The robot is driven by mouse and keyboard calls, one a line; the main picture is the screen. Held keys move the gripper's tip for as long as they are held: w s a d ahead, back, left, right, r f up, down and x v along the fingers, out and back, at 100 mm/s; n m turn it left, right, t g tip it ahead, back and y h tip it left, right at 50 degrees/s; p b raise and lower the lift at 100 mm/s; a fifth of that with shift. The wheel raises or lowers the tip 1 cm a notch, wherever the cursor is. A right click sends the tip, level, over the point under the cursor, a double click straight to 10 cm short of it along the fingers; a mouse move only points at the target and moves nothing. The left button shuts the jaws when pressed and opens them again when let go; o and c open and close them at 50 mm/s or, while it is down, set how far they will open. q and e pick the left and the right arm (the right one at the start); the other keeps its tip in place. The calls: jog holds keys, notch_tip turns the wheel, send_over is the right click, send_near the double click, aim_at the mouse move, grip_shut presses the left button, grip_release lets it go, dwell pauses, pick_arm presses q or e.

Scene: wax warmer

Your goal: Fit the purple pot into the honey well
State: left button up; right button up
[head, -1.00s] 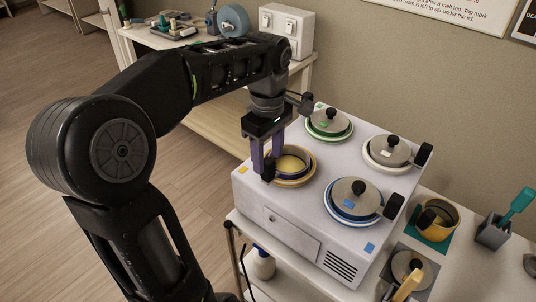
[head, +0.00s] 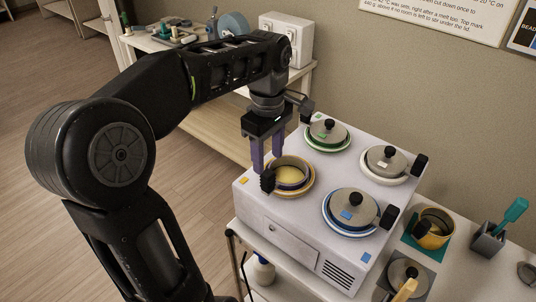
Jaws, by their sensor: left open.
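The pot (head: 290,165) has a dark purplish-grey rim and a yellow inside. It stands upright and uncovered at the honey-coloured ring (head: 305,189) on the near left of the white warmer (head: 290,215). The ring shows around its front and right sides; how deep the pot sits cannot be told. Its black handle (head: 267,181) points to the near left. My left gripper (head: 267,164) is open, with its purple fingers pointing down just above and behind the handle. They look clear of it. My right gripper is not in view.
Lidded pots fill the green (head: 344,146), white (head: 395,178) and blue (head: 338,225) wells.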

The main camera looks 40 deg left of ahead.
pick_arm(q)
jog(key=shift+r+p, duration=0.5)
jog(key=shift+r, duration=0.25)
dwell(0.3)
